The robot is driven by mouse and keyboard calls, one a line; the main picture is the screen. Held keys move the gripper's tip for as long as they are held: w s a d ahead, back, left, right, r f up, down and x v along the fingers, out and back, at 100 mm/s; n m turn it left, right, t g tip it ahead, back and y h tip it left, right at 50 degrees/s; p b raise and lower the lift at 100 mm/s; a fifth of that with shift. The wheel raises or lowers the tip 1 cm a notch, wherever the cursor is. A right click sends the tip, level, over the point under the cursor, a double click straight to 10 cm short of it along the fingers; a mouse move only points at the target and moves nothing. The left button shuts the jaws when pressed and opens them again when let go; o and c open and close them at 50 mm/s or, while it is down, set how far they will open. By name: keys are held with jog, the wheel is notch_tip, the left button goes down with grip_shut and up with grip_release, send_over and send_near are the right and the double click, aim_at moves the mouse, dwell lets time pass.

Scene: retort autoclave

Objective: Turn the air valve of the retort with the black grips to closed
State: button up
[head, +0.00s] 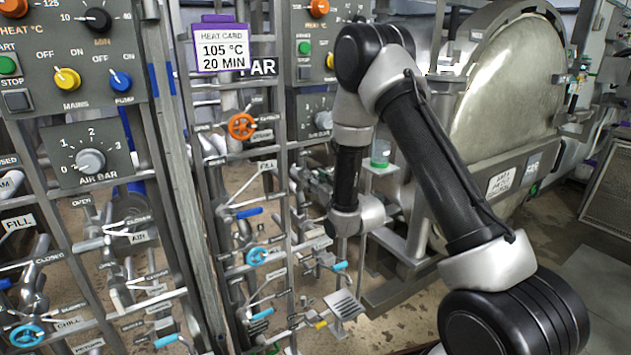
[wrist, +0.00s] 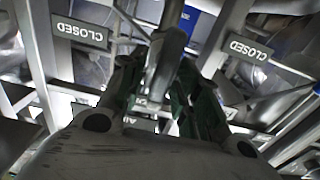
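In the wrist view, the two dark fingers of my gripper (wrist: 166,85) stand on either side of a grey lever (wrist: 167,50), with little or no gap. I cannot tell whether they press on it. The lever has a dark upper end. A label that seems to read AIR (wrist: 140,123) shows partly behind the left finger. CLOSED signs stand to the left (wrist: 80,33) and right (wrist: 249,49). Another AIR valve (head: 118,230) is on the left rack.
Metal posts and pipes crowd my gripper. A large round retort door (head: 507,90) stands at right.

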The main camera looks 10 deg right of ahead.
grip_shut()
jog(key=shift+m, duration=0.3)
jog(key=m, duration=0.3)
jog(key=shift+w+d+m, duration=0.1)
jog(key=shift+d+m, duration=0.1)
jog(key=shift+m, duration=0.1)
jog(key=m, duration=0.3)
jog(key=shift+d+f+m, duration=0.15)
jog(key=shift+m, duration=0.15)
jog(key=m, duration=0.6)
jog(key=f+m, duration=0.1)
jog(key=m, duration=0.3)
jog(key=shift+w+d, duration=0.1)
jog(key=shift+d, duration=0.15)
